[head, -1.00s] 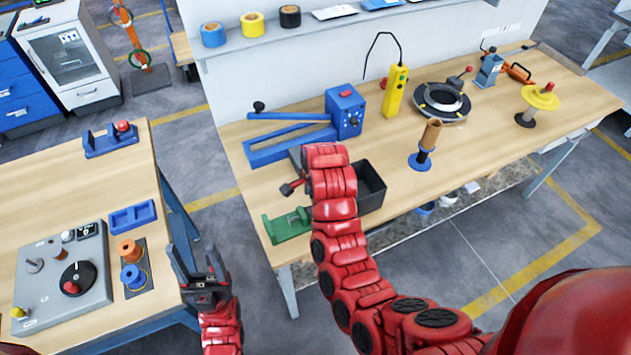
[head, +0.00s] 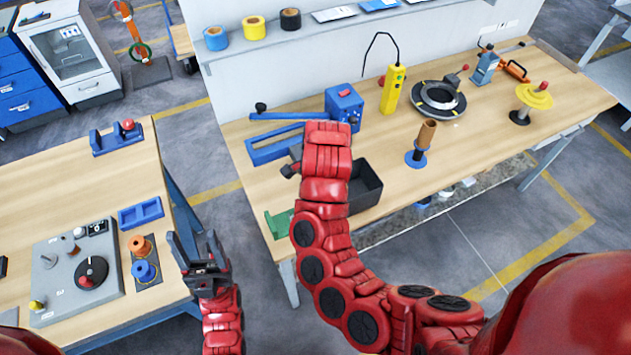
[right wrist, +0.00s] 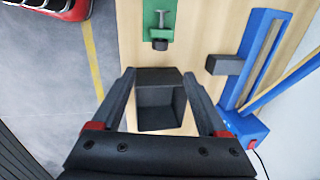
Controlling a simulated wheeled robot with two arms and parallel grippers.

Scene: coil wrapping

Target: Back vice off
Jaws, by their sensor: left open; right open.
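A green vice (head: 278,222) stands at the near left corner of the right-hand bench, partly hidden behind my right arm in the head view. In the right wrist view the vice (right wrist: 158,20) shows at the top, with a grey screw and a dark knob at its lower end. My right gripper (right wrist: 157,74) is open and empty, its fingers framing a black bin (right wrist: 160,105) below. The vice is beyond the fingertips, apart from them. In the head view the right jaws are mostly hidden by the arm. My left gripper (head: 193,240) is open and empty beside the left bench.
A blue long-armed tool (head: 345,105) lies behind the right arm. The black bin (head: 366,190) is right of the arm. A spool stand (head: 422,145), yellow tester (head: 393,88) and black ring (head: 438,100) stand farther right. The left bench holds a grey control panel (head: 65,300).

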